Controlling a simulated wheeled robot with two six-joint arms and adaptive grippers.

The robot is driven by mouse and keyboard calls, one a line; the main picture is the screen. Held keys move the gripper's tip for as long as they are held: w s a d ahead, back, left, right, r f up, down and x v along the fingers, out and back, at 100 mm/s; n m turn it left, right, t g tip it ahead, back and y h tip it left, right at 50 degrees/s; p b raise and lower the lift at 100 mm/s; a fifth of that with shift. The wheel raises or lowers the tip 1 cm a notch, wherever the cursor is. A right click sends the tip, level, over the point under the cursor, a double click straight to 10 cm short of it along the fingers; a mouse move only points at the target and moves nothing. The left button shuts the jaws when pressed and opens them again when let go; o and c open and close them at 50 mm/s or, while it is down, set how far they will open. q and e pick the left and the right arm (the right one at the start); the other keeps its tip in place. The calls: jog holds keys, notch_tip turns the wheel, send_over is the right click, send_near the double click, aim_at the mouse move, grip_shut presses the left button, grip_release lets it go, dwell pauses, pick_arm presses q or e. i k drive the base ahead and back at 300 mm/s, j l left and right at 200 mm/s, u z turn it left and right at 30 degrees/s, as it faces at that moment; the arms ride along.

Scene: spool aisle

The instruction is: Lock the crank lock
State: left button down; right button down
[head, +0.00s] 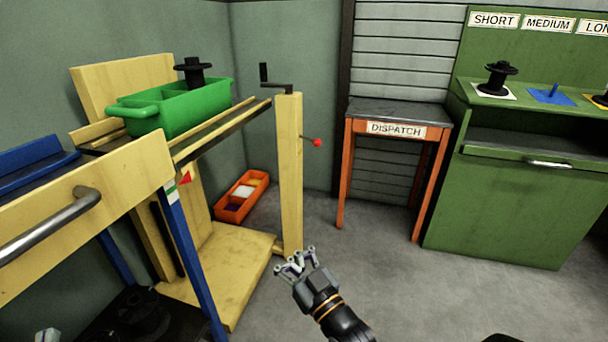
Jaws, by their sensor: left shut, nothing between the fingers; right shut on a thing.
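The crank (277,86) is black, with an upright handle, on top of a pale yellow wooden post (289,175). The crank lock appears to be the red knob (317,142) on a short rod out of the post's right side; whether it is locked I cannot tell. My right gripper (294,262) is low in front of the post's foot, well below knob and crank. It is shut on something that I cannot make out. Only a small grey part of my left gripper (47,336) shows at the bottom left edge; it is shut and empty.
A green bin (180,112) with a black spool (194,70) sits on the wooden stand by the post. An orange tray (238,211) lies on the floor behind. The orange dispatch table (397,129) and green cabinet (515,205) stand right. Floor between is clear.

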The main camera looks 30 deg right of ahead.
aim_at(317, 142)
jog(key=z, duration=1.1)
jog(key=i+j+z, duration=0.1)
jog(key=z, duration=0.15)
jog(key=i+j+z, duration=0.1)
jog(key=z, duration=0.2)
jog(key=j, duration=0.1)
